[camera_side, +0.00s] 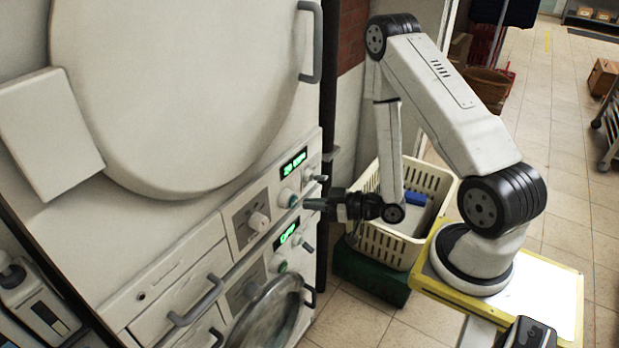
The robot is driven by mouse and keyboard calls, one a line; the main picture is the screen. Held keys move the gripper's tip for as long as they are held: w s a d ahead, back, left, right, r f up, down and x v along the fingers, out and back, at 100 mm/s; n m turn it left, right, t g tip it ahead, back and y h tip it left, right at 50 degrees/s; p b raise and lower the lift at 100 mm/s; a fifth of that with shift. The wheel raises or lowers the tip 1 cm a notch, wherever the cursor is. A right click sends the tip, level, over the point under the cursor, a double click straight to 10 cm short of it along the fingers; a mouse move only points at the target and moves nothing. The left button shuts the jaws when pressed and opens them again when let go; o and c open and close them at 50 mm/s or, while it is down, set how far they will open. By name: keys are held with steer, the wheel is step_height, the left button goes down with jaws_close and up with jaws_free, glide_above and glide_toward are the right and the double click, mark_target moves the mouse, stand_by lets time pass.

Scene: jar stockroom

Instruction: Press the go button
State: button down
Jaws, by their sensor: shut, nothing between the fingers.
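A tall white machine carries a control panel with an upper green display (293,163) and a lower green display (286,234). A round teal-ringed button (287,198) sits below the upper display, and a similar greenish button (281,266) sits below the lower one. No label marking either as the go button is readable. My gripper (308,204) is shut and empty. It points left at the panel, close to the right of the upper teal button. I cannot tell whether the fingertips touch the panel.
A cream basket (402,252) on a green crate (365,277) stands below my arm.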

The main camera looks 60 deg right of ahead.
steer(key=shift+x, duration=0.9)
stand_by(0.4)
steer(key=shift+s, duration=0.1)
steer(key=v, duration=0.8)
steer(key=shift+s+d, duration=0.2)
steer(key=shift+s, duration=0.2)
stand_by(0.7)
stand_by(0.4)
